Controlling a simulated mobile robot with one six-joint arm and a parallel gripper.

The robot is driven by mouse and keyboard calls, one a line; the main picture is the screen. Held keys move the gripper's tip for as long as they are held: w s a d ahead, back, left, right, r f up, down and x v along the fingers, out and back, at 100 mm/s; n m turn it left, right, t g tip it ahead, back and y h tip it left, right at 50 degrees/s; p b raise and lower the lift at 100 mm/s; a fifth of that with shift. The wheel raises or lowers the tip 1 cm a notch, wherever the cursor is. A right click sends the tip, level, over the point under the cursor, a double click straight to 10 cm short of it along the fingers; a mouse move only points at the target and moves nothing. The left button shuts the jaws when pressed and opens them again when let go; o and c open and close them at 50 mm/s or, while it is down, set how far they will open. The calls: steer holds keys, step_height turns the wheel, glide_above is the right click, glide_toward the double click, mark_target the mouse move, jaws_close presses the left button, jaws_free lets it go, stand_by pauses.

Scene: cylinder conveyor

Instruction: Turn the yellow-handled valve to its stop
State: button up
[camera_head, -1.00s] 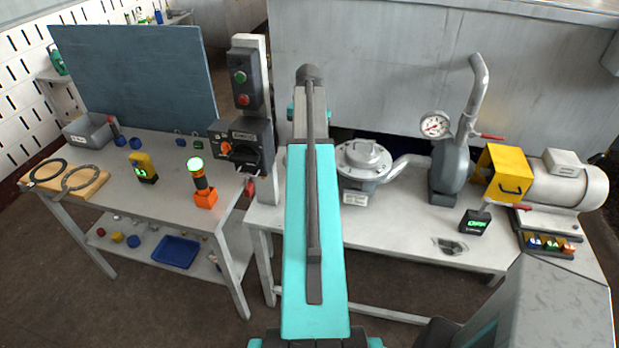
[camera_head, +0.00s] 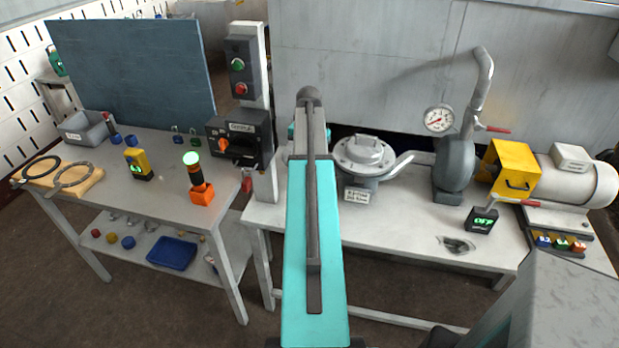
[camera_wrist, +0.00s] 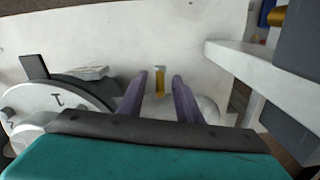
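The yellow handle (camera_wrist: 160,80) of the valve shows in the wrist view as a short upright bar near the picture's middle, against the white surface. My gripper (camera_wrist: 151,82) is open, with its two purple fingers apart. In the picture the yellow handle lies between the fingertips, with a gap on each side and nothing gripped. I cannot tell how far the handle is beyond the tips. In the head view my turquoise arm covers that part of the bench, so the handle and gripper are hidden there.
In the wrist view a round grey flanged housing (camera_wrist: 62,100) is close on the left, and a white post (camera_wrist: 270,78) on the right. In the head view the bench holds the housing (camera_head: 365,158), a pump (camera_head: 453,170) with red levers and a motor (camera_head: 582,180).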

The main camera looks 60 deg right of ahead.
steer(key=shift+f+b, duration=0.9)
steer(key=shift+f, duration=0.95)
jaws_close()
